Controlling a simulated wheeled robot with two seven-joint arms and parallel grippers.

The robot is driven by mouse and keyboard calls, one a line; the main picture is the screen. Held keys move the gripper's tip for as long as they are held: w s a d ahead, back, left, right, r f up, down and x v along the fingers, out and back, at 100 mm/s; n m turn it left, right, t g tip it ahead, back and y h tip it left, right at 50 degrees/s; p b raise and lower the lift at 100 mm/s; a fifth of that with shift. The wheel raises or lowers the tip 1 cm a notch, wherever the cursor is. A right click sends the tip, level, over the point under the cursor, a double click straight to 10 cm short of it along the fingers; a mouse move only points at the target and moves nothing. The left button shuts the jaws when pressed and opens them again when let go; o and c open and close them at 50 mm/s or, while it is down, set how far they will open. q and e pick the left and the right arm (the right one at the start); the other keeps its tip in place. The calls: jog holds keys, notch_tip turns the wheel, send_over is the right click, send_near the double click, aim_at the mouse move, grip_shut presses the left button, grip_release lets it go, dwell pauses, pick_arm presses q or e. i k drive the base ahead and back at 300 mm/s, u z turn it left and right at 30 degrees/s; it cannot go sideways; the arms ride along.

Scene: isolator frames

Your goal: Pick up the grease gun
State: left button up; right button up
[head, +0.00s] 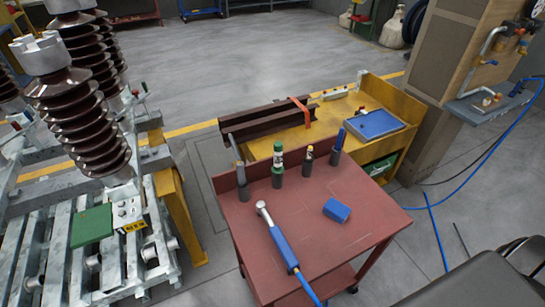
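A red-brown cart (300,229) stands in the middle front of the head view. Several slim items stand upright in dark holders along its back edge: a grey one (236,150), a green one with a pale label (278,156), one with a yellow top (308,157) and a blue one (340,140). A tool with a metal head and a blue handle (283,246) lies on the cart, with a blue line at its lower end. I cannot tell for sure which of these is the grease gun. Neither gripper is in view.
A small blue block (337,210) lies on the cart. A yellow bench (385,97) behind holds dark steel beams (263,120) and a blue-topped case (377,125). Brown ribbed insulators (85,125) stand at left. A blue hose (487,160) hangs at right. Grey floor is free behind.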

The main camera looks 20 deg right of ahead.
aim_at(278, 168)
jog(key=k, duration=0.5)
jog(key=u, duration=1.75)
jog(key=i, duration=1.7)
jog(key=z, duration=1.6)
